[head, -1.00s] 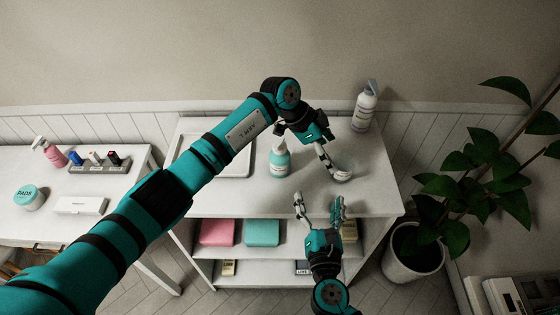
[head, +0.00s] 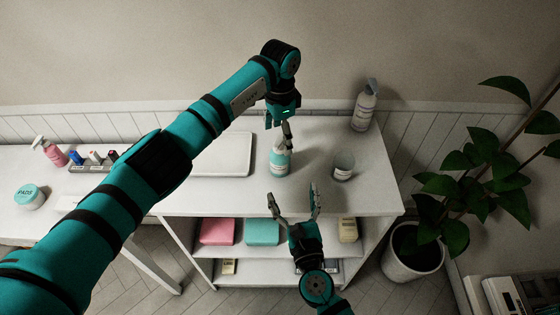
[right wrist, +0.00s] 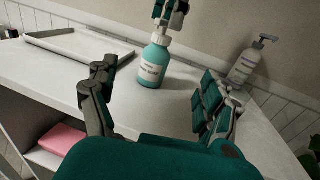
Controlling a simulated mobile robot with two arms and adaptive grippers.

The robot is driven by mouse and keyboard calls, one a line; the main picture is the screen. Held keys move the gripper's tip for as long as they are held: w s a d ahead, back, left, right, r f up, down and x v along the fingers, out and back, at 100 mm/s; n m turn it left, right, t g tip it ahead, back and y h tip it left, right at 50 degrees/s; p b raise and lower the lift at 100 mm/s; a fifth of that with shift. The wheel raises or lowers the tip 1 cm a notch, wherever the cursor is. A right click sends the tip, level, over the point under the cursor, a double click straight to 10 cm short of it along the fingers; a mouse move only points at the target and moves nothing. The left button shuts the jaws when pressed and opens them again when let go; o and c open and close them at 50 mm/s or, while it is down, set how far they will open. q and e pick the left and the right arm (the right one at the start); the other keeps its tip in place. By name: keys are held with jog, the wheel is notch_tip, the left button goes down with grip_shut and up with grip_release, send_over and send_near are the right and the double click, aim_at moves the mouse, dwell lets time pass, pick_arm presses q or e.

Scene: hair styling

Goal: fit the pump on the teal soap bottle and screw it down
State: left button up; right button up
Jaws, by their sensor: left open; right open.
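The teal soap bottle (head: 279,163), with a white label, stands upright on the white table; it also shows in the right wrist view (right wrist: 154,66). A white piece (right wrist: 161,39) tops its neck, probably the pump; my left gripper partly hides it, so I cannot tell how it is seated. My left gripper (head: 285,133) is open, pointing down right at the bottle's top; its fingers also show there in the right wrist view (right wrist: 167,20). My right gripper (head: 293,193) is open and empty at the table's front edge, its fingers spread toward the bottle without touching it.
A white pump bottle (head: 364,108) is at the back right. A white tray (head: 232,157) lies to the left. The tabletop between bottle and cup is free. A plant (head: 470,190) stands right.

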aim_at(281, 154)
jog(key=w+a, duration=0.1)
jog(key=w, duration=0.4)
jog(key=w+a, duration=0.1)
jog(key=w, duration=0.4)
jog(key=w+a, duration=0.1)
jog(key=w, duration=0.4)
jog(key=shift+f, duration=0.1)
grip_shut()
dwell(0.3)
